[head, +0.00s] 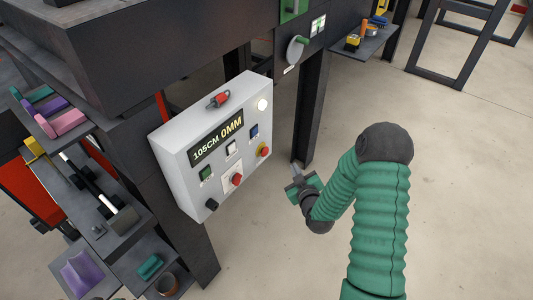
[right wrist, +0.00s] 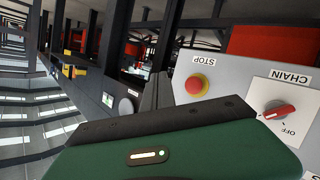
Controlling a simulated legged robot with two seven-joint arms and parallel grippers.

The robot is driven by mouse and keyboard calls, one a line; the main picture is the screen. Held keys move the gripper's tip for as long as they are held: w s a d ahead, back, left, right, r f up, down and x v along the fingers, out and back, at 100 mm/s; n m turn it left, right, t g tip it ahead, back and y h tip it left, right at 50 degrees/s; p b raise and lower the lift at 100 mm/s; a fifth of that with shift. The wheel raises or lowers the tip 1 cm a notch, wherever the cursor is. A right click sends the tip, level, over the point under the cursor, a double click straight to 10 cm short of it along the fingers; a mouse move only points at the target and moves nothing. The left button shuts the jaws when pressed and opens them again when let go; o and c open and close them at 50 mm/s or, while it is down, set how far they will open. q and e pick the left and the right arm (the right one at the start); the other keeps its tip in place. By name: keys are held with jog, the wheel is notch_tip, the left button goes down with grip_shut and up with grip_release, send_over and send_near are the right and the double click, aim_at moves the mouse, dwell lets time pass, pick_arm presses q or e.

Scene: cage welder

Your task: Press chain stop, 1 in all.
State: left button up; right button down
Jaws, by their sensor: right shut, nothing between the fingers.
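The stop button (head: 263,150) is a red mushroom head on a yellow ring at the lower right of the grey control box (head: 185,150). In the right wrist view the stop button (right wrist: 197,85) shows beside an upside-down STOP label (right wrist: 203,61). My right gripper (head: 296,167) is shut and empty, to the right of and a little below the button in the head view, apart from it. In the right wrist view its dark fingers (right wrist: 157,92) are left of the button, with a gap in the picture. My left gripper is not in view.
A red CHAIN selector (right wrist: 277,112) with an OFF mark is near the stop button. The box also has green (head: 205,172), white (head: 231,148) and blue (head: 252,131) buttons and a display reading 105CM 0MM. A dark post (head: 312,110) stands behind. Open floor lies right.

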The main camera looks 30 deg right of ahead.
jog(key=w+a, duration=0.3)
jog(key=w, duration=0.4)
jog(key=shift+w, duration=0.4)
jog(key=shift+w+a, duration=0.1)
dwell(1.5)
jog(key=shift+w+a, duration=0.15)
jog(key=shift+w, duration=0.1)
jog(key=shift+w+a+b, duration=0.15)
jog(key=shift+w+b, duration=0.2)
jog(key=shift+w, duration=0.1)
dwell(0.8)
jog(key=shift+s+d, duration=0.3)
jog(key=shift+s, duration=0.55)
jog(key=shift+s, duration=0.1)
jog(key=shift+s+d, duration=0.3)
jog(key=shift+s, duration=0.45)
jog(key=shift+s+d, duration=0.35)
jog(key=shift+s, duration=0.35)
jog(key=shift+s+d, duration=0.3)
jog(key=shift+s, duration=0.45)
